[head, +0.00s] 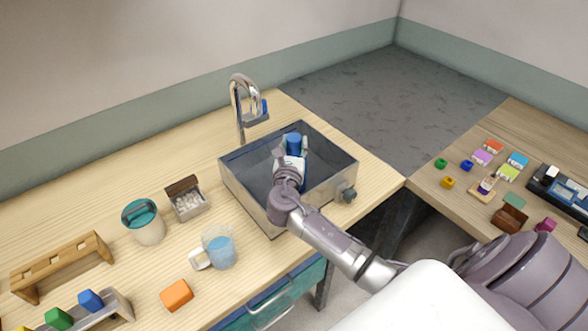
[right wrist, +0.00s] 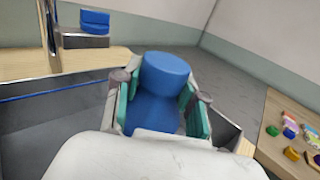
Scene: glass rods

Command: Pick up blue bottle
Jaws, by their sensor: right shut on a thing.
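The blue bottle (head: 293,142) is in my right gripper (head: 293,155), over the grey metal sink (head: 246,172) set in the wooden counter. In the right wrist view the bottle (right wrist: 166,75) stands between the two green-padded fingers of my right gripper (right wrist: 157,108), which are shut on it. Its wide round cap and upper body show; its lower part is hidden by my gripper. In the head view my arm hides part of it, and I cannot tell whether it touches the sink floor. My left gripper is not in view.
A faucet (head: 238,110) stands behind the sink. A mug (head: 219,248), a teal-lidded jar (head: 145,222), a small open box (head: 188,200) and an orange block (head: 176,295) are on the counter at left. A side table (head: 440,205) at right holds several small items.

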